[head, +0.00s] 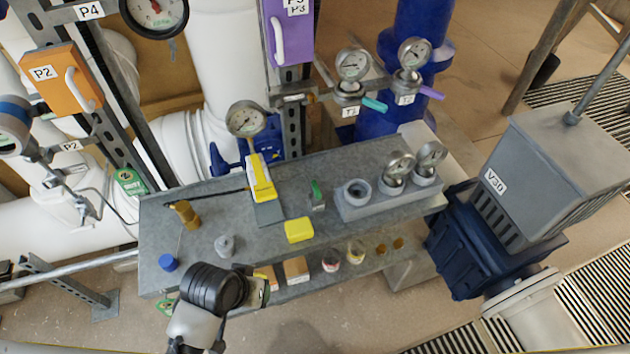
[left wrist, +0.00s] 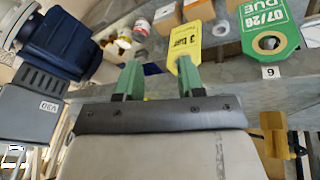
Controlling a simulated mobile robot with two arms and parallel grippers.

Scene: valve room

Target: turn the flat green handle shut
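A flat teal-green lever handle (head: 374,104) sticks out to the right below a gauge on the pipe behind the bench. A small valve with an upright green handle (head: 316,190) stands on the bench top. Which of the two the task means, I cannot tell. My left gripper (head: 257,290) is at the front edge of the bench, low and apart from both handles. In the left wrist view my gripper (left wrist: 158,78) has two green fingers spread apart with nothing between them. Neither green handle can be made out there. My right gripper is not in view.
The grey bench (head: 200,245) holds a yellow block (head: 299,230), a yellow-handled valve (head: 260,178) and a gauge manifold (head: 390,203). A lower shelf carries small boxes and jars. A purple handle (head: 432,92) sits right of the teal one. A motor unit (head: 560,155) stands right.

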